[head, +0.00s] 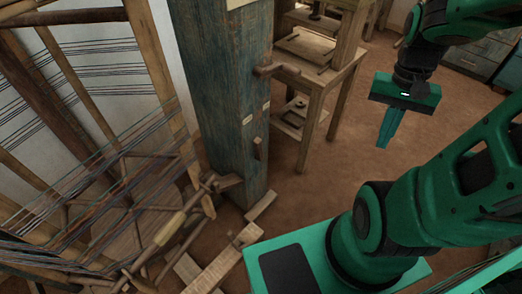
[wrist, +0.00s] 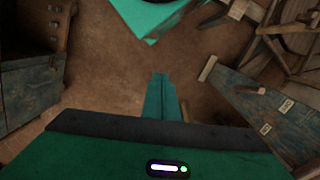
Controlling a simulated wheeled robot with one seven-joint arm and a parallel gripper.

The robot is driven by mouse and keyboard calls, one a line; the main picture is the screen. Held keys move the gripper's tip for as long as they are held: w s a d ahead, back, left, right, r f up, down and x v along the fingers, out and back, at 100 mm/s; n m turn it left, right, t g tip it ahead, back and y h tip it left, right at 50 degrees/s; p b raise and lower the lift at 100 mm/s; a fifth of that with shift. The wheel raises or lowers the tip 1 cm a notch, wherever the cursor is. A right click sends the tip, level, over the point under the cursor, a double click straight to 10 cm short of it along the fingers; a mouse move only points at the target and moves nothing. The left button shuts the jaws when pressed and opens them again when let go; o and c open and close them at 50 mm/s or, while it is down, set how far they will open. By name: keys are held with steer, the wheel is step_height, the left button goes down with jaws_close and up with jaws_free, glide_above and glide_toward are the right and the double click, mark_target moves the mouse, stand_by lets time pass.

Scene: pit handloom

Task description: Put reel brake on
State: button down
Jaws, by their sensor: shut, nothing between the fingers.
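The reel (head: 137,205), an open wooden frame wound with dark and teal threads, stands at the left in the head view. A wooden bar with a pale, thicker section (head: 170,229) runs slantwise at its lower right. I cannot tell for sure which part is the reel brake or how it is set. My gripper (head: 384,146) is shut and empty, pointing down in the air at the upper right, well apart from the reel. Its closed teal fingers also show in the wrist view (wrist: 161,77), over bare floor. The reel is not clear in the wrist view.
A thick blue-worn post (head: 225,110) with wooden pegs stands between the reel and my gripper. It also shows at the right in the wrist view (wrist: 238,94). A wooden stand (head: 318,85) is behind it. Brown floor (head: 310,185) is clear between post and arm.

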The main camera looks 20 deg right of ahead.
mark_target(259, 150)
steer(key=w+f+m+g+y, duration=0.25)
steer(key=f+m, duration=0.35)
steer(key=f, duration=0.7)
steer(key=w+a+f+m+t+y, duration=0.1)
steer(key=w+a+f+m+y, duration=0.15)
steer(key=a+f+m, duration=0.4)
steer(key=w+a+f+m+t+y, duration=0.15)
steer(key=f+m+y, duration=0.25)
steer(key=f, duration=0.5)
steer(key=w+a+m+t+y, duration=0.2)
steer(key=w+a+m+t, duration=0.2)
steer(key=w+m, duration=0.2)
steer(key=w+a+r+m+t+y, duration=0.1)
steer(key=w+a+m+t+y, duration=0.1)
steer(key=w+a+m+t, duration=0.2)
steer(key=w+m+t, duration=0.1)
steer(key=w+m, duration=0.1)
steer(key=m, duration=0.1)
steer(key=shift+r+y, duration=0.2)
steer(key=shift+y, duration=0.2)
steer(key=shift+w, duration=0.1)
steer(key=x, duration=1)
steer(key=shift+w+d+r, duration=0.35)
steer(key=shift+w+d, duration=0.35)
steer(key=shift+d, duration=0.05)
steer(key=shift+w+d+r, duration=0.3)
steer(key=shift+w+d, duration=0.35)
steer(key=shift+d, duration=0.05)
